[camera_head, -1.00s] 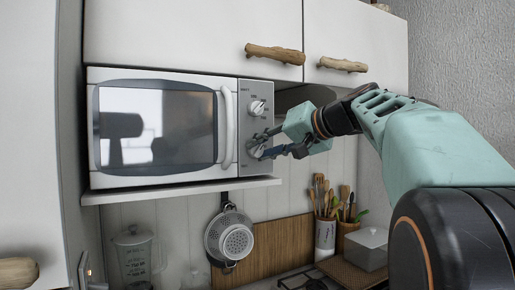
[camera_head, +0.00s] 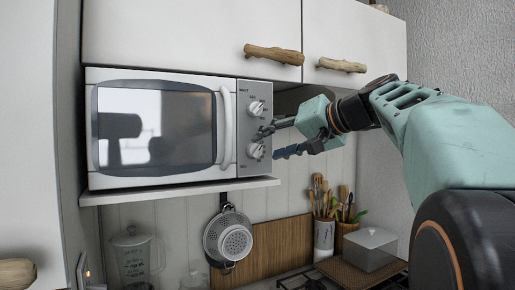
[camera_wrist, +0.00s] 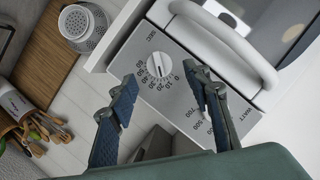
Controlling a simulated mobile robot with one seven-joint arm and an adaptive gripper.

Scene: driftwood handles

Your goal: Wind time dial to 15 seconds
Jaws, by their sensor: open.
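The time dial (camera_head: 256,151) is the lower white knob on the microwave's grey panel (camera_head: 241,172). It also shows in the wrist view (camera_wrist: 159,65), with a ring of numbers and the letters SEC beside it. Its exact setting is too small to read surely. My gripper (camera_head: 269,143) is open just right of the dial, with nothing between its fingers. In the wrist view the fingertips stand on either side of the dial and appear apart from it. The upper knob (camera_head: 257,108) is above; WATT lettering shows in the wrist view.
The white microwave (camera_head: 160,176) sits on a shelf (camera_head: 185,191) below cabinets with driftwood handles (camera_head: 274,54). Its door handle (camera_head: 227,125) stands left of the panel. A colander (camera_head: 235,240) hangs below. Utensils in a holder (camera_head: 324,235) stand lower right.

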